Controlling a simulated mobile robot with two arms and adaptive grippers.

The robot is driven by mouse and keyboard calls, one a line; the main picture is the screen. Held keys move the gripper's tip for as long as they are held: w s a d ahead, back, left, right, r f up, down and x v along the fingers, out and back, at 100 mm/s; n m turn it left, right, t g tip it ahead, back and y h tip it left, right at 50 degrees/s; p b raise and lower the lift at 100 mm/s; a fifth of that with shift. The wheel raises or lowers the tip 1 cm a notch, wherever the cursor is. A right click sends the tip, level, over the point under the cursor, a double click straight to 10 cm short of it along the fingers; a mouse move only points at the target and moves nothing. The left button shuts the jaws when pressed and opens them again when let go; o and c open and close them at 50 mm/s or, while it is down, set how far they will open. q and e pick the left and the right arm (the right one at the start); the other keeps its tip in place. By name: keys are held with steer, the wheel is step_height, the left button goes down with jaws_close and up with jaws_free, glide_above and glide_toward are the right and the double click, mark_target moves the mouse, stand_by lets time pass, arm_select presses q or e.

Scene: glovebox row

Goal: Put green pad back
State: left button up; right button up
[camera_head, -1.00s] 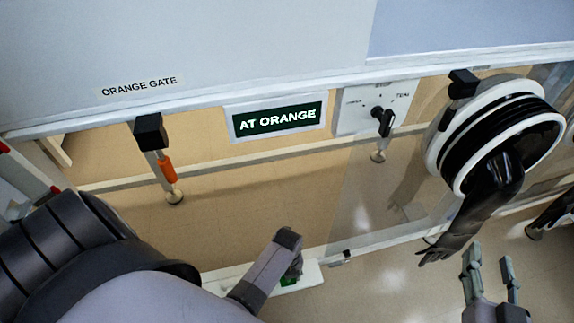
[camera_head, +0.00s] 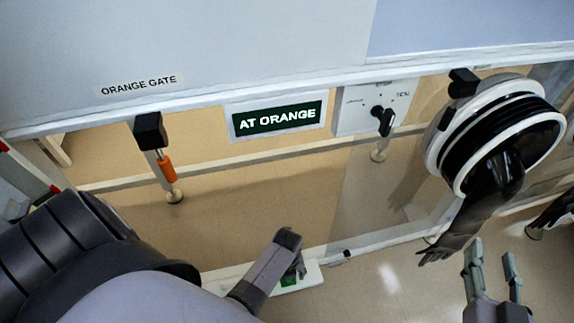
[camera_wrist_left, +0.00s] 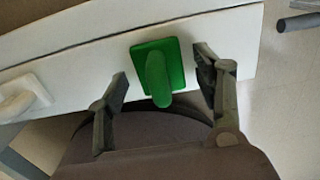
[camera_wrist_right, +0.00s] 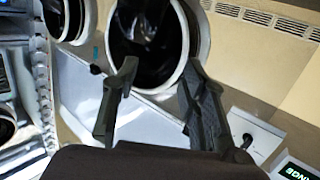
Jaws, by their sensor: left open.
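The green pad (camera_wrist_left: 158,72) is a green square plate with a raised rounded grip, on a white ledge (camera_wrist_left: 227,40) in the left wrist view. My left gripper (camera_wrist_left: 162,85) is open, with one finger on each side of the pad and gaps between. In the head view only a small green patch of the pad (camera_head: 289,281) shows beside my left gripper (camera_head: 292,255). My right gripper (camera_head: 490,258) has its fingers spread and empty, near the black glove. It also shows open in the right wrist view (camera_wrist_right: 155,90).
A black glove (camera_head: 470,215) hangs from a round white-rimmed port (camera_head: 435,145) near my right gripper. A rotary switch (camera_head: 383,120), an "AT ORANGE" sign (camera_head: 277,119) and an orange-banded lever (camera_head: 166,170) are on the front. A white handle (camera_wrist_left: 22,98) lies left of the pad.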

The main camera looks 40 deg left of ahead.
arm_select(q)
steer(key=shift+r, duration=0.25)
step_height(320, 180, up, 5)
steer(key=p, duration=0.3)
steer(key=shift+f, duration=0.2)
step_height(320, 180, up, 4)
steer(key=shift+r+p, duration=0.15)
steer(key=shift+p, duration=0.8)
steer(key=shift+r+p, duration=0.45)
steer(key=shift+r, duration=0.95)
arm_select(e)
steer(key=s+d+f+g+h, duration=0.1)
steer(key=s+d+f+g, duration=0.2)
steer(key=s+f+g, duration=0.3)
steer(key=s+d+f+g+h, duration=0.2)
steer(key=s+f+g, duration=0.4)
steer(key=s, duration=0.4)
steer(key=shift+s+d+f+m+g+h, duration=0.3)
steer(key=shift+d, duration=0.4)
